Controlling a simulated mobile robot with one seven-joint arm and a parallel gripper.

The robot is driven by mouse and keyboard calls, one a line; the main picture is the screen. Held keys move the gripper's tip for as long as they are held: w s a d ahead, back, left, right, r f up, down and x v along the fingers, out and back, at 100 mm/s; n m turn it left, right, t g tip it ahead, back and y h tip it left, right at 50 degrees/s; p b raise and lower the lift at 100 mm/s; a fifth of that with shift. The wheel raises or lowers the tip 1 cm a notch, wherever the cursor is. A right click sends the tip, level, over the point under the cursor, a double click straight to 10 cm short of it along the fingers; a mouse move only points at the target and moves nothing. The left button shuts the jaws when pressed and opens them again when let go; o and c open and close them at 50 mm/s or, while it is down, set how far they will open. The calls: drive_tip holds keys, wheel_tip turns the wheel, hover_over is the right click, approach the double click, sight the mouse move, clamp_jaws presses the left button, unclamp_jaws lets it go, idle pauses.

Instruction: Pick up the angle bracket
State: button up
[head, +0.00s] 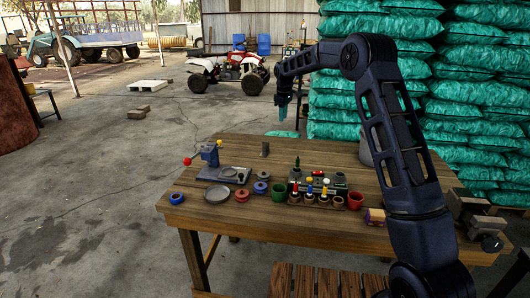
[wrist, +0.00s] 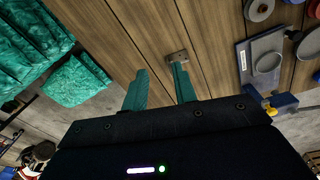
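The angle bracket (head: 265,149) is a small dark grey-brown piece near the far edge of the wooden table in the head view. In the wrist view the bracket (wrist: 177,56) shows just beyond the tip of the right finger, which overlaps its lower part. My gripper (head: 282,112) hangs in the air beyond and above the bracket, a little to its right in the head view. In the wrist view my gripper (wrist: 158,78) has its two teal fingers apart, with only table wood seen between them.
Bare wood surrounds the bracket. Teal sacks (head: 470,95) are stacked behind on the right.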

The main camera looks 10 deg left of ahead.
drive_tip(key=w+a+f+n, duration=0.2)
drive_tip(key=a+f, duration=0.6)
drive_tip(key=f, duration=0.1)
hover_over(266, 151)
drive_tip(key=shift+g, duration=0.3)
drive_tip(key=f, duration=0.5)
drive_tip(key=shift+d+f, duration=0.15)
drive_tip(key=shift+d, duration=0.15)
drive_tip(key=shift+w+a+f, duration=0.1)
drive_tip(key=shift+a+f, duration=0.1)
drive_tip(key=shift+f, duration=1.15)
drive_tip(key=shift+a+f, duration=0.2)
drive_tip(key=shift+f, duration=1.1)
clamp_jaws()
